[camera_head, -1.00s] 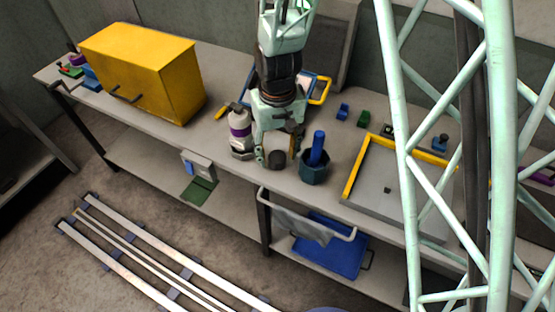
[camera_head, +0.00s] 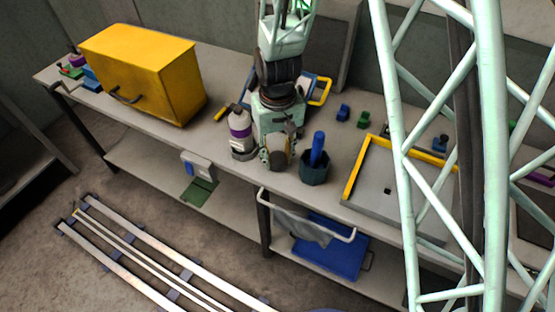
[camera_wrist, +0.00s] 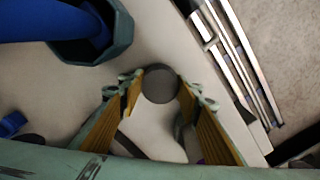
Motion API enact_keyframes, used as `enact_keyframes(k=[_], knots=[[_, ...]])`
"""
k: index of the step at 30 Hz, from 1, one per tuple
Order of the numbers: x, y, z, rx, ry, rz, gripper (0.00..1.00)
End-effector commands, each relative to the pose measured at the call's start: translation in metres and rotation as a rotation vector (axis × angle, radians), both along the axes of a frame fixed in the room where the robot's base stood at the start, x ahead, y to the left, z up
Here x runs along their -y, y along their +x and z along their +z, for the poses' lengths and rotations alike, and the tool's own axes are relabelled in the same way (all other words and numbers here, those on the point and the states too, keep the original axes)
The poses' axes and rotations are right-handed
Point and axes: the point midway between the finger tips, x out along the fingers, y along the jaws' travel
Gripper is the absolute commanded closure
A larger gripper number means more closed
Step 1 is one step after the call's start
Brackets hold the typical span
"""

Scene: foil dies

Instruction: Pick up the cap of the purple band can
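The purple band can (camera_head: 240,132) stands on the bench just left of my gripper, pale with a purple band. A dark grey round piece, apparently the cap (camera_wrist: 160,84), shows in the wrist view between my fingertips. My gripper (camera_wrist: 160,90) has its two fingers, with yellow-brown pads, on either side of this piece. The gaps at its sides are very narrow, and I cannot tell whether the pads touch it. In the head view my gripper (camera_head: 278,155) is low over the bench's front part and partly hides the piece.
A dark teal cup (camera_head: 314,172) with a blue rod (camera_head: 318,147) stands close to the right of my gripper. A yellow cabinet (camera_head: 150,70) is at the left. A yellow-edged tray (camera_head: 385,205) lies at the right. The bench's front edge is near.

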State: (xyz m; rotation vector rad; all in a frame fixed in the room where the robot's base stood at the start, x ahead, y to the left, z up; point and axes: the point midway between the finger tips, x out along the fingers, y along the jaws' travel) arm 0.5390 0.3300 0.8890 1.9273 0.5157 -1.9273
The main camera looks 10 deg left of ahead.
Motion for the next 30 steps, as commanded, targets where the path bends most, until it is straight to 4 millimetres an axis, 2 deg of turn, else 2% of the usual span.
enact_keyframes(k=[17, 30], knots=[[0.000, 0.000, 0.004, 0.001, 0.000, 0.000, 0.73], [0.000, 0.000, 0.034, 0.002, 0.001, 0.000, 0.73]])
